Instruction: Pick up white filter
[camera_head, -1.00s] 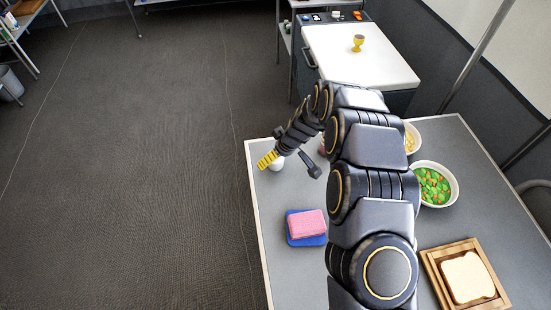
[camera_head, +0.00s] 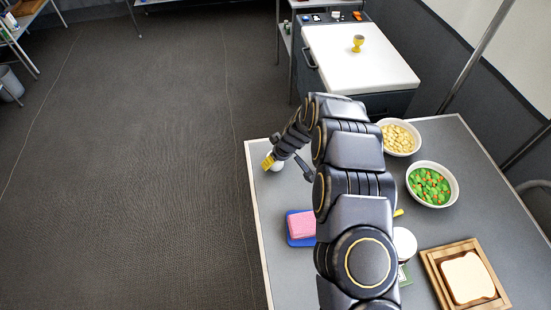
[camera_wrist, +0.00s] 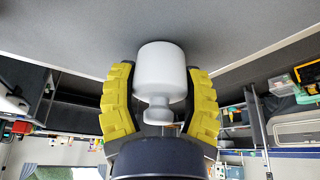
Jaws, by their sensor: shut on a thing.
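The white filter (camera_wrist: 162,72) is a smooth white cylinder with a narrower neck and knob. In the wrist view it sits between the two yellow ribbed fingers of my gripper (camera_wrist: 162,90), which are shut on it. In the head view the filter (camera_head: 275,164) shows as a small white shape at the table's far left corner. My gripper (camera_head: 268,161) is there beside it, with one yellow finger visible. From these frames I cannot tell whether the filter still touches the table.
The grey table (camera_head: 285,268) also holds a pink sponge on a blue tray (camera_head: 302,241), a bowl of yellowish pieces (camera_head: 398,138), a bowl of vegetables (camera_head: 432,185), a white-topped jar (camera_head: 404,242) and bread on a wooden board (camera_head: 430,262). A white-topped cabinet (camera_head: 345,70) stands beyond.

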